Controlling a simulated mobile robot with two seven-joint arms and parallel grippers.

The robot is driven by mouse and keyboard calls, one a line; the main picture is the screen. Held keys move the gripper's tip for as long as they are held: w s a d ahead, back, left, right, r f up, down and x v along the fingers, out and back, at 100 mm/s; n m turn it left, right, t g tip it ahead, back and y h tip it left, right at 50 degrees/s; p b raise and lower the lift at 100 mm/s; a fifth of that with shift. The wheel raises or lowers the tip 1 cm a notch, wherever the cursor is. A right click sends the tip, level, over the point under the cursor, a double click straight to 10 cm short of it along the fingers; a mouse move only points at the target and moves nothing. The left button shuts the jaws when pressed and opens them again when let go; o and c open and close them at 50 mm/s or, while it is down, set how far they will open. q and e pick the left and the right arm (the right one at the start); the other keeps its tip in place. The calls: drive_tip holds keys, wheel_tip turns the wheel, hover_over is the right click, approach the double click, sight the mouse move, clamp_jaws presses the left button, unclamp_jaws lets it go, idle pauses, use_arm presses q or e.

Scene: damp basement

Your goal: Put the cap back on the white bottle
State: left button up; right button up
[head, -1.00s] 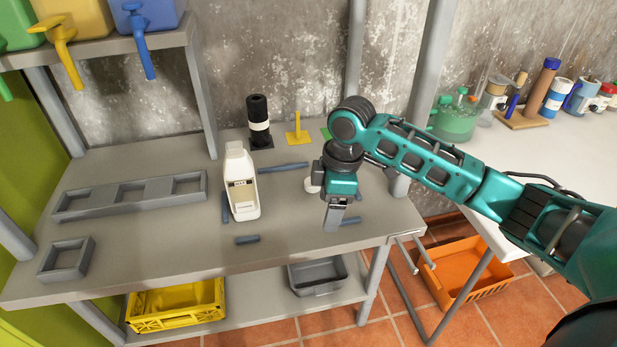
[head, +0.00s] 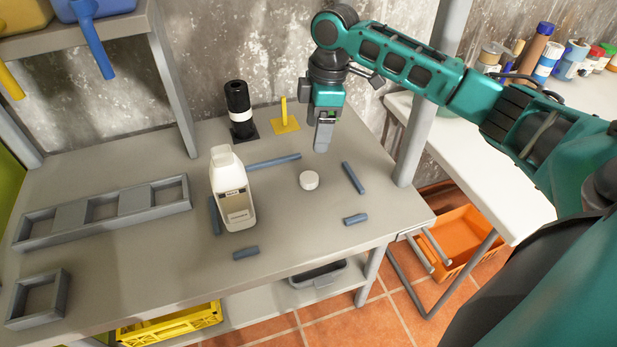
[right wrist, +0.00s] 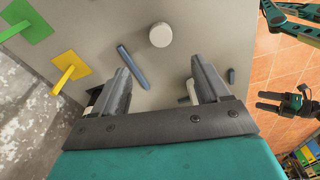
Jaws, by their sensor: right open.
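The white bottle (head: 233,200) stands upright on the grey workbench (head: 150,255), left of centre. The round white cap (head: 309,180) lies apart from it on the bench, to its right. In the right wrist view the cap (right wrist: 161,35) is beyond my fingertips, near the top edge. My right gripper (head: 322,140) is over the back of the bench, behind the cap. Its two fingers are spread in the right wrist view (right wrist: 162,85), with nothing held between them. My left gripper (right wrist: 262,100) shows at the right of that view, fingers apart and empty; the head view does not show it.
Several blue-grey bars lie around the bottle and cap, one (head: 353,178) right of the cap. A black bottle (head: 239,108) and a yellow stand (head: 285,120) are at the back. A grey tray (head: 105,212) lies left. An orange crate (head: 466,245) is below, right.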

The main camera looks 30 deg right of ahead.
hover_over(309, 177)
drive_tip(key=f, duration=0.4)
drive_tip(key=d+f, duration=0.1)
drive_tip(key=f, duration=0.2)
drive_tip(key=shift+s+b, duration=0.15)
drive_tip(key=shift+b, duration=0.2)
drive_tip(key=shift+a+f, duration=0.1)
drive_tip(key=shift+f, duration=0.15)
drive_tip(key=shift+f, duration=0.4)
drive_tip(key=f, duration=0.4)
drive_tip(key=shift+a+f+b, duration=0.2)
drive_tip(key=shift+a+b, duration=0.1)
drive_tip(key=shift+c, duration=0.4)
drive_tip(key=c, duration=1)
drive_tip(key=shift+r, duration=0.15)
